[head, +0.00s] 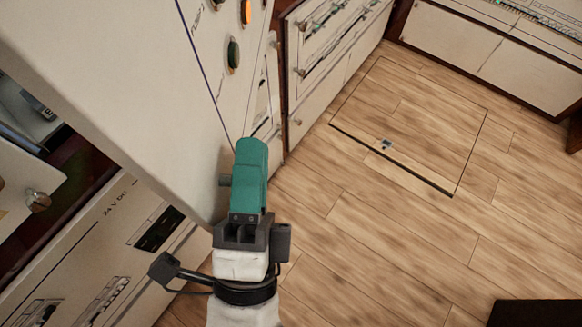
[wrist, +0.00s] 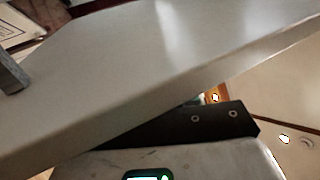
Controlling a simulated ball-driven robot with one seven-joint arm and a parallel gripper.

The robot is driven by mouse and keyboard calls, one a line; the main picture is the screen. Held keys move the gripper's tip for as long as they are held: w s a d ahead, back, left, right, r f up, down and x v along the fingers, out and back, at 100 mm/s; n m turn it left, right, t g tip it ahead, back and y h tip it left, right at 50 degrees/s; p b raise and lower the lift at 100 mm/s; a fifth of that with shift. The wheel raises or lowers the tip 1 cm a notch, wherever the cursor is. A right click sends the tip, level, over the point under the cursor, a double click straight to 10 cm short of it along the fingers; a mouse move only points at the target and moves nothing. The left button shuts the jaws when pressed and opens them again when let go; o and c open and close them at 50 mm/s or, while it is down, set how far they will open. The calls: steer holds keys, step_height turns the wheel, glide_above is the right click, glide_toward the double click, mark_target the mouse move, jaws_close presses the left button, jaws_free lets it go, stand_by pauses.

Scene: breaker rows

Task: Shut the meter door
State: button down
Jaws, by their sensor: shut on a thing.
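The meter door is most likely the large cream panel (head: 130,75) that juts out at the upper left of the head view, at an angle to the cabinet. A pale slab (wrist: 150,65) crosses the wrist view close to the camera. My gripper (head: 250,150), with teal fingers, is at the panel's lower right end. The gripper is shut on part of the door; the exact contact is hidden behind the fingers. A grey finger part (wrist: 10,75) shows at the left of the wrist view.
A cabinet front marked 24 V DC (head: 100,245) lies at the lower left. Drawers (head: 325,60) stand behind the panel. A low cabinet (head: 490,55) lines the back right.

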steer(key=shift+a+h+b, duration=0.4)
steer(key=shift+a+b, duration=0.15)
steer(key=shift+a, duration=0.4)
steer(key=c, duration=0.8)
jaws_free()
steer(key=shift+c, duration=0.2)
steer(key=shift+s+a+f+b, duration=0.1)
steer(key=shift+s+f+b, duration=0.25)
steer(key=shift+s, duration=0.15)
steer(key=b+v, duration=0.1)
steer(key=v, duration=0.8)
steer(key=shift+s, duration=0.3)
